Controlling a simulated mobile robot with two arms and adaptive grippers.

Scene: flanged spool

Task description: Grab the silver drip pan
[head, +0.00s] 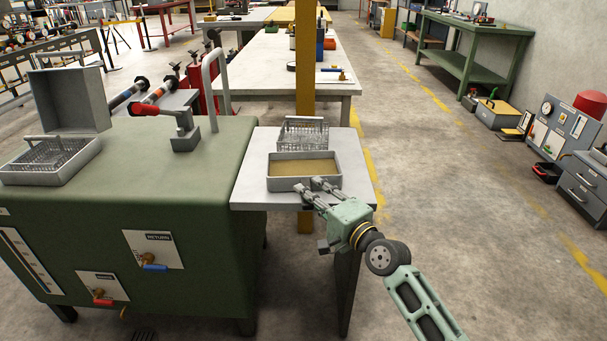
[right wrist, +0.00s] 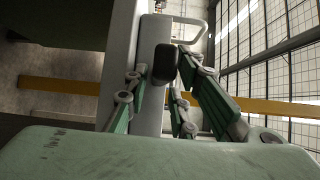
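The silver drip pan (head: 289,184) is a shallow grey rectangular tray with a tan-coloured inside. It sits on the grey side table (head: 254,193), near its front edge. My right gripper (head: 313,188) is at the pan's front right side, with its fingers pointing toward the front wall. In the right wrist view the fingers (right wrist: 153,72) stand apart, with grey surfaces beyond them; I see nothing clamped between them. Whether a fingertip touches the pan cannot be told. My left gripper is not in view.
A wire basket (head: 303,131) stands right behind the pan. A green tank (head: 190,215) adjoins the table on the left, with a lever valve (head: 180,125), a bent pipe (head: 216,85) and another basket tray (head: 52,160) on top.

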